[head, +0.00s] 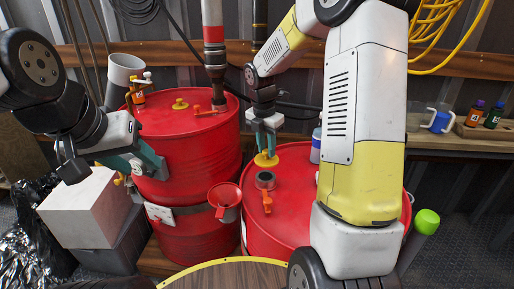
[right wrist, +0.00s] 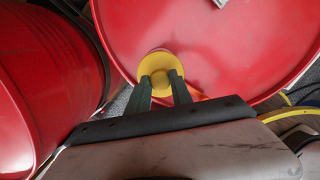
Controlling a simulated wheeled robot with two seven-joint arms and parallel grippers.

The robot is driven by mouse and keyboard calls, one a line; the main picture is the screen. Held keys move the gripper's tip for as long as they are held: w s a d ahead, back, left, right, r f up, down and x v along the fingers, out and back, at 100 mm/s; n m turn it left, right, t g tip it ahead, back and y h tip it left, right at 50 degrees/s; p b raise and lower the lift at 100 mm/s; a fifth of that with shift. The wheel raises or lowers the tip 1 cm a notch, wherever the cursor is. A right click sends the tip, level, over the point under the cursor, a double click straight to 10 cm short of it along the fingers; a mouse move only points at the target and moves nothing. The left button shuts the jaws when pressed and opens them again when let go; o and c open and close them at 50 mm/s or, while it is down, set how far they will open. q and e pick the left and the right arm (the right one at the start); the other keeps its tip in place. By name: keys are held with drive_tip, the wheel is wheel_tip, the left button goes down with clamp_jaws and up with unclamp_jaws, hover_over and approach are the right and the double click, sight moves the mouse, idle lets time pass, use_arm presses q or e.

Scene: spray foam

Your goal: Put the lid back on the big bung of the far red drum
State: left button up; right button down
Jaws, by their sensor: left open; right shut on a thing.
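My right gripper (head: 266,145) is shut on a yellow lid (head: 266,160); the lid also shows between the fingers in the right wrist view (right wrist: 160,70). It is at the back part of the right-hand red drum's top (head: 293,158), behind a dark round bung fitting (head: 265,180). I cannot tell whether the lid touches the drum. My left gripper (head: 146,174) is open beside that drum's left front side.
A red funnel (head: 225,197) is between the drums. An orange handle (head: 267,201) lies by the bung fitting. A red and white pipe (head: 214,45) rises above the left-hand drum. A white box (head: 85,208) stands at left. My right arm hides part of the right-hand drum.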

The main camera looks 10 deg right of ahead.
sight(265, 159)
drive_tip(key=shift+w+a+f, duration=0.1)
drive_tip(key=shift+w+f, duration=0.1)
drive_tip(key=shift+f, duration=2.95)
drive_tip(key=shift+f, duration=0.15)
drive_tip(key=c, duration=1.1)
unclamp_jaws()
drive_tip(key=shift+o, duration=0.2)
drive_tip(key=o, duration=0.5)
